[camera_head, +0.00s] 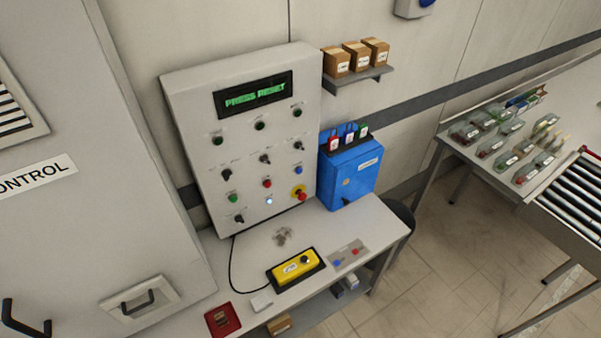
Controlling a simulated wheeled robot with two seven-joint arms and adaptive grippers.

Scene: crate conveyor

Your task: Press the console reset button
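The console (236,110) is a light grey upright panel standing at the back of a grey bench. Its display (254,95) reads "PRESS RESET" in green letters. Below the display are rows of knobs, switches and buttons. A small button (269,201) low on the panel glows white-blue. A red button (267,183) sits just above it, a green one (233,198) to its left, and a red mushroom button on a yellow base (300,194) to its right. The small labels are too blurred to read, so I cannot tell which is reset. Neither gripper is in view.
A yellow control box (296,268) with a black cable, keys (282,237) and a red tray (222,319) lie on the bench (348,222). A blue box (349,172) stands right of the console. A grey cabinet (95,130) is at left, a roller conveyor (572,196) at right.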

